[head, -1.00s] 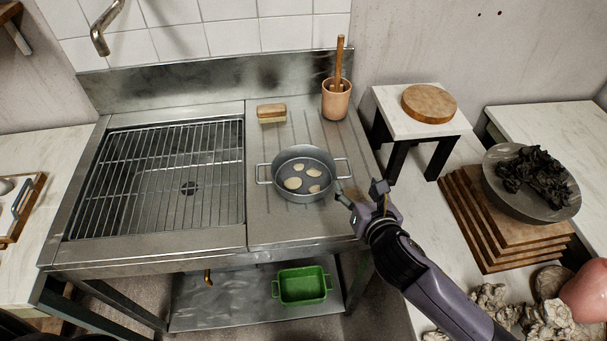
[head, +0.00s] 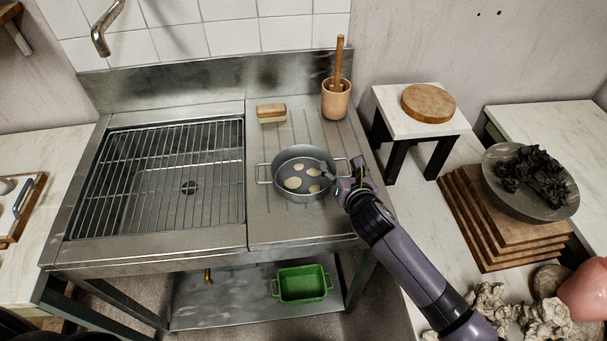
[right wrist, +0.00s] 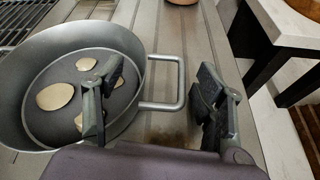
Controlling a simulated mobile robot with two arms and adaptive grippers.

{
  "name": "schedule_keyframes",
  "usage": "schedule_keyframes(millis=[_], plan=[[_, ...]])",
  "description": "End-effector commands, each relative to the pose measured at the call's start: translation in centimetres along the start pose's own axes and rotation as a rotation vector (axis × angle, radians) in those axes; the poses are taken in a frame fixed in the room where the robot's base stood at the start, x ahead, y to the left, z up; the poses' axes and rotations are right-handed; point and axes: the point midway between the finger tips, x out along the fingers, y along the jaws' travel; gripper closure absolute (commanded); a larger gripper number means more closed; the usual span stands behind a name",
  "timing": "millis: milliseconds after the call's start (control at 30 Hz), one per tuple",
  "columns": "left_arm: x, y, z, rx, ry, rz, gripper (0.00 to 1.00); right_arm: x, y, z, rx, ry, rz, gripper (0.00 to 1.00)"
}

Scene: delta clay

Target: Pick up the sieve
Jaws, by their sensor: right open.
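The sieve (head: 288,191) is a round grey pan-like vessel with two loop handles and several pale flat discs inside; no mesh shows. It sits on the ribbed drainboard of the steel sink unit. My right gripper (head: 342,172) is open at its right handle. In the right wrist view, the sieve (right wrist: 30,62) is at the left and its loop handle (right wrist: 180,88) appears between the fingers of my right gripper (right wrist: 158,98). One finger overlaps the sieve's interior, the other is right of the handle. Whether either touches is unclear. My left gripper is not in view.
A brush-like block (head: 271,114) and a terracotta pot (head: 336,102) with a wooden handle stand behind. The sink grate (head: 160,180) is left. A small white-topped stand (head: 388,104), stacked boards (head: 462,222) and a grey bowl (head: 503,196) are right. A green tray (head: 302,285) is below.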

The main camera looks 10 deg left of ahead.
Motion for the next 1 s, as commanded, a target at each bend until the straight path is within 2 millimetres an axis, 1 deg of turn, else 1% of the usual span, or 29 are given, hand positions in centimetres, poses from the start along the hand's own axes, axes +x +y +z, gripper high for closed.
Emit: schedule_keyframes(millis=[167,1000], plan=[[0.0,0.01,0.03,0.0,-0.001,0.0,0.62,-0.01,-0.02,-0.02,0.0,0.0,0.0,0.36],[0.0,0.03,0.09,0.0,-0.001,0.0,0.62,-0.04,-0.04,-0.06,0.0,0.001,-0.001,0.92]])
